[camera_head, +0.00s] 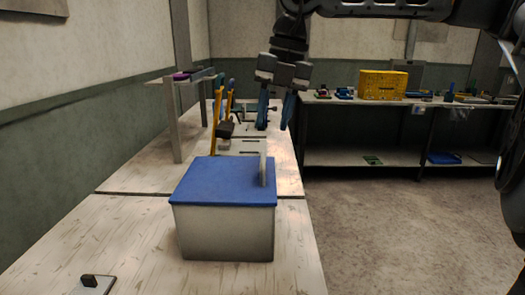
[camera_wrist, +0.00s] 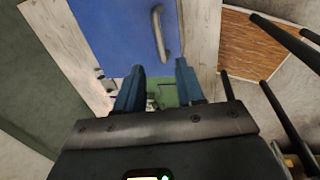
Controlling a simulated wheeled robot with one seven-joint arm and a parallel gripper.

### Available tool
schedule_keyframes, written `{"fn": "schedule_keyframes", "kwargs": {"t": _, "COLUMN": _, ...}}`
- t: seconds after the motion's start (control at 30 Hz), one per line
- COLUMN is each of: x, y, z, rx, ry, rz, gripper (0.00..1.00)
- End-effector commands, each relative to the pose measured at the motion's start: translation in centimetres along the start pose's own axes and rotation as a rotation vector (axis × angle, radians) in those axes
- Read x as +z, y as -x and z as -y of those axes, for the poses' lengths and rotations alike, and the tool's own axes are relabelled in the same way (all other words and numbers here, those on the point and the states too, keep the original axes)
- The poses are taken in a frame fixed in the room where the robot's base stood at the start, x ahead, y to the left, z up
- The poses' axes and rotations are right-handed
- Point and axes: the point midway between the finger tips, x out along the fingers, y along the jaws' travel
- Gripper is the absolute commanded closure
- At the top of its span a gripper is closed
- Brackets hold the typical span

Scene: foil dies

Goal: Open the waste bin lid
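The waste bin is a light grey box (camera_head: 228,234) on the white wooden bench, with a flat blue lid (camera_head: 215,180) lying shut on it. A pale upright handle (camera_head: 263,169) stands near the lid's right side. In the wrist view the blue lid (camera_wrist: 112,28) fills the upper middle, with the curved metal handle (camera_wrist: 160,32) on it. My gripper (camera_head: 276,122) hangs above and behind the bin, its blue fingers apart and empty. In the wrist view my gripper (camera_wrist: 160,80) points towards the lid, with the handle beyond the fingertips and not between them.
The bench (camera_head: 60,245) runs along the left wall. Behind the bin are yellow-handled tools (camera_head: 218,105) and a raised shelf (camera_head: 175,80). A small plate with a black knob (camera_head: 90,281) lies at the front left. A yellow box (camera_head: 383,85) stands on the back shelving.

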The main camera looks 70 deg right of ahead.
Motion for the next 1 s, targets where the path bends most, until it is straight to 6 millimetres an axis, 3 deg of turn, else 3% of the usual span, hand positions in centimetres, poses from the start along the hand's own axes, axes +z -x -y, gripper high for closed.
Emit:
{"fn": "schedule_keyframes", "kwargs": {"t": 0.5, "x": 0.0, "y": -6.9, "z": 0.1, "rx": -0.003, "ry": 0.0, "rz": 0.001, "gripper": 0.62}}
{"fn": "schedule_keyframes", "kwargs": {"t": 0.9, "x": 0.0, "y": -7.6, "z": 0.1, "rx": -0.002, "ry": 0.0, "rz": 0.002, "gripper": 0.62}}
{"fn": "schedule_keyframes", "kwargs": {"t": 1.0, "x": 0.0, "y": -7.6, "z": 0.1, "rx": -0.002, "ry": 0.0, "rz": 0.002, "gripper": 0.7}}
